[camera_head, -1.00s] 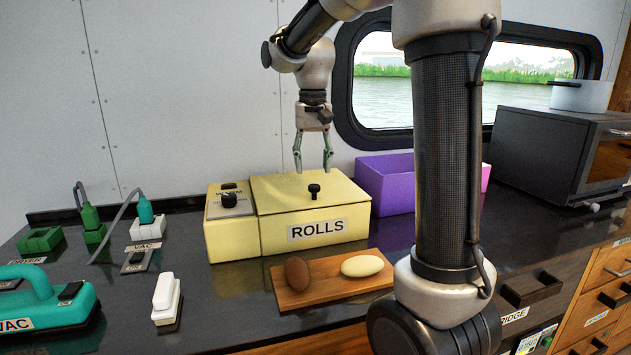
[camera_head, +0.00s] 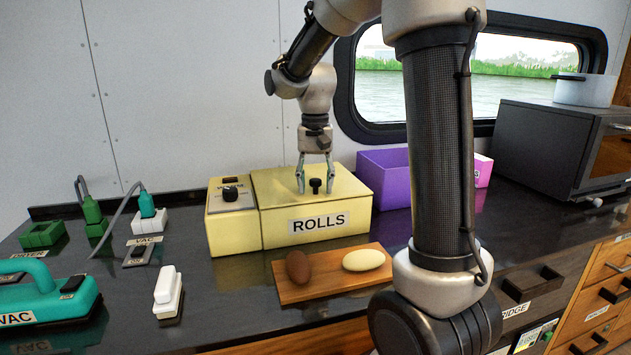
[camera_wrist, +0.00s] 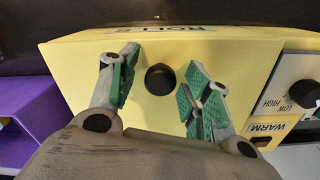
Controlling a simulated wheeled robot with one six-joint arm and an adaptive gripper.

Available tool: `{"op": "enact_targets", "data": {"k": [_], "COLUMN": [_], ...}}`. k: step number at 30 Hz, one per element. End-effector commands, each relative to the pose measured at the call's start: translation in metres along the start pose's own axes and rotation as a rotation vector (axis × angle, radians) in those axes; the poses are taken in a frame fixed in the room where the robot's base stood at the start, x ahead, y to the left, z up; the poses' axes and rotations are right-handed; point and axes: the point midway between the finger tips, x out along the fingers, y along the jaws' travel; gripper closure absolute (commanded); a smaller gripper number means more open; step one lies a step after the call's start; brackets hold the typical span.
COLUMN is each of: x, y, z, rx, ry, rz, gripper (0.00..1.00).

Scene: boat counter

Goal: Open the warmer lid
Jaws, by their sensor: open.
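The yellow warmer (camera_head: 268,238) labelled ROLLS stands on the dark counter with its lid (camera_head: 276,187) shut. A black knob (camera_head: 315,184) sticks up from the lid. It also shows in the wrist view (camera_wrist: 160,79). My gripper (camera_head: 315,190) points down over the lid, its two fingers apart on either side of the knob. In the wrist view my gripper (camera_wrist: 158,92) is open, with the knob between the green-padded fingers and clear space on both sides. I cannot tell exactly how low the fingertips are beside the knob.
A control panel with a dial (camera_head: 230,194) adjoins the warmer on the left. A wooden board (camera_head: 318,287) with a brown roll and a pale roll lies in front. A purple bin (camera_head: 384,178) stands behind right. A teal vacuum (camera_head: 50,300) is at left.

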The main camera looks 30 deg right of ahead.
Motion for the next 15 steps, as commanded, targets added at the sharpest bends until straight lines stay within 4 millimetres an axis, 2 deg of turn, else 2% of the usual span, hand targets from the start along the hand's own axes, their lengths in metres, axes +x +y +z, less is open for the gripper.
{"op": "enact_targets", "data": {"k": [5, 13, 15], "x": [-0.0001, -0.0003, -0.0003], "y": [-0.0001, -0.0001, -0.0001], "z": [-0.0001, -0.0001, -0.0002], "rx": [0.0, 0.0, 0.0], "ry": [0.0, 0.001, 0.001], "rz": [0.0, 0.0, 0.0], "gripper": [0.51, 1.0, 1.0]}}
